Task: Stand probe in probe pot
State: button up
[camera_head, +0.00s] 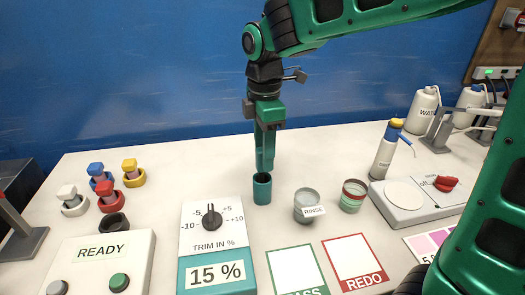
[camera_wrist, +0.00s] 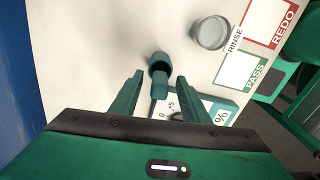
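The teal probe pot (camera_head: 262,190) stands upright on the bench, left of the rinse cup. My gripper (camera_head: 265,168) points straight down just above the pot's dark mouth. In the wrist view the pot (camera_wrist: 159,60) lies just beyond and between the fingertips. A dark teal rod, seemingly the probe (camera_wrist: 160,86), shows at the pot's mouth between my fingers and appears to stand in it. In the wrist view my gripper (camera_wrist: 158,80) is open, with a gap on each side of the rod. In the head view the fingers hide the rod.
The rinse cup (camera_head: 307,205) and a red-banded cup (camera_head: 353,195) stand right of the pot. The trim box (camera_head: 212,240) is close in front. Coloured stoppers (camera_head: 103,185) sit at left. A blue-and-yellow-topped bottle (camera_head: 385,155) and a white balance-like device (camera_head: 410,200) are at right.

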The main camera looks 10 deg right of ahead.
jog(key=shift+r, duration=0.1)
notch_tip(320, 180, up, 10)
jog(key=shift+r, duration=0.25)
jog(key=shift+d, duration=0.1)
dwell(0.5)
jog(key=s+d+f+m, duration=0.2)
jog(key=s+d+m, duration=0.15)
jog(key=d, duration=0.35)
jog(key=s+d+f+m, duration=0.2)
jog(key=d+m, duration=0.3)
jog(key=d, duration=0.1)
jog(key=s+d+f+m, duration=0.2)
jog(key=d+f+m, duration=0.1)
jog(key=d+m, duration=0.3)
jog(key=s+d+f+m, duration=0.4)
jog(key=s+d+m, duration=0.1)
jog(key=s, duration=0.3)
jog(key=s+d+f+m, duration=0.4)
jog(key=s+d+m, duration=0.1)
jog(key=s+m, duration=0.1)
jog(key=shift+s+d+f, duration=0.35)
jog(key=shift+s, duration=0.5)
